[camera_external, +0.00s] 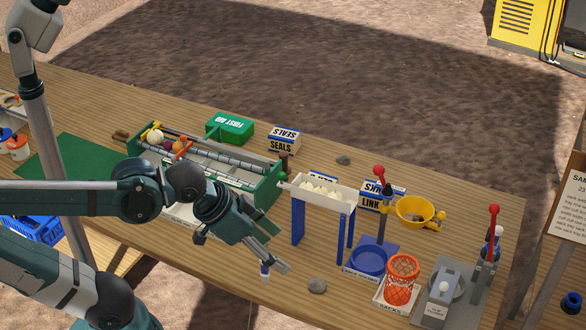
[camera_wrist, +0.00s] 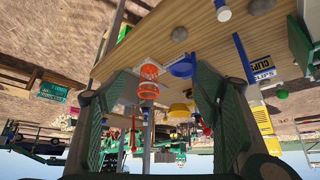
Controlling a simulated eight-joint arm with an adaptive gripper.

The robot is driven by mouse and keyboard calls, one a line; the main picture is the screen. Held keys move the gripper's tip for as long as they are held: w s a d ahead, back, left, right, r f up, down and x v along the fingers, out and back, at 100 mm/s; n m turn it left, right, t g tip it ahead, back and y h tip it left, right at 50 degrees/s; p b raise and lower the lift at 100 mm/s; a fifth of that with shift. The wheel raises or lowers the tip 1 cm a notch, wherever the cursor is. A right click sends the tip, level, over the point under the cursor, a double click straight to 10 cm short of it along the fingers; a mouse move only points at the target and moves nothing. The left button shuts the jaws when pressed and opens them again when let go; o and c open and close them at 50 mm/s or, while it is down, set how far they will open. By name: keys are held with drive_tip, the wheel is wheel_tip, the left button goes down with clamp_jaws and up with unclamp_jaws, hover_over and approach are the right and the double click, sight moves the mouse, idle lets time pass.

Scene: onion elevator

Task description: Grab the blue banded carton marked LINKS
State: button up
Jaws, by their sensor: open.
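The blue banded carton marked LINKS (camera_external: 369,199) stands on the bench right of centre in the external view. Its top and front are partly hidden by the red-knobbed lever post and the yellow bowl. I cannot make it out surely in the wrist view. My gripper (camera_external: 277,250) is open and empty over the front of the bench, to the left of and nearer than the carton, with the white tray on blue legs between them. Its two fingers stand wide apart in the wrist view (camera_wrist: 165,85).
A white tray on blue legs (camera_external: 318,190), blue dish (camera_external: 369,261), yellow bowl (camera_external: 415,212) and orange basket (camera_external: 401,280) crowd the right side. A SEALS carton (camera_external: 284,139) stands farther back. A CLIPS carton (camera_wrist: 262,68) shows in the wrist view. A stone (camera_external: 317,286) lies near the front edge.

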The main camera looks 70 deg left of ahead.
drive_tip(key=w+a+r+m+g+p, duration=0.15)
drive_tip(key=w+a+r, duration=0.25)
drive_tip(key=w+r, duration=0.6)
drive_tip(key=m+g+h+p, duration=0.2)
drive_tip(key=m+h+p, duration=0.1)
drive_tip(key=m+p, duration=0.3)
hover_over(371, 187)
drive_tip(key=s+a, duration=0.1)
wheel_tip(371, 187, down, 6)
drive_tip(key=shift+m, duration=0.35)
drive_tip(key=f, duration=1.9)
drive_tip(key=shift+s+a+f+b, duration=0.1)
drive_tip(key=shift+s+f+b, duration=0.1)
drive_tip(key=shift+f+b, duration=0.15)
drive_tip(key=shift+f, duration=0.15)
